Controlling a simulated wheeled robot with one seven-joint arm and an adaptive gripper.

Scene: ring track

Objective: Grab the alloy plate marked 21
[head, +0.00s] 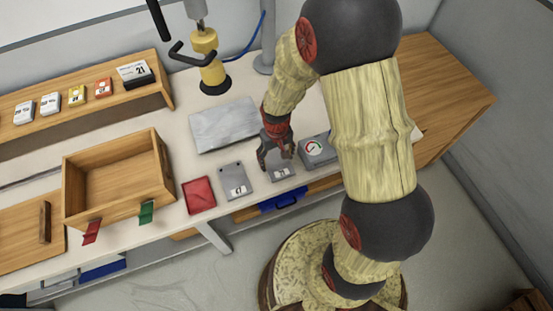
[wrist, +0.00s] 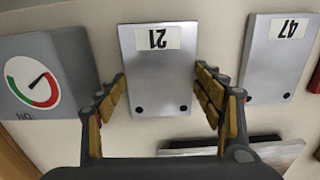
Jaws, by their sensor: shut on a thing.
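The alloy plate marked 21 (head: 281,172) is a small grey plate with a white label near the front edge of the bench. In the wrist view the same plate (wrist: 157,72) shows its label upside down and two dark holes. My gripper (head: 276,158) is over it, pointing down. In the wrist view the fingers of my gripper (wrist: 161,90) stand at the plate's two long sides and are shut on it. I cannot tell whether the plate is clear of the bench top.
A similar plate marked 47 (head: 234,181) lies to the left, then a red plate (head: 199,195). A gauge box (head: 316,150) stands close on the right. A larger grey slab (head: 223,124) lies behind. A wooden tray (head: 119,178) and a shelf with number cards (head: 72,100) are farther left.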

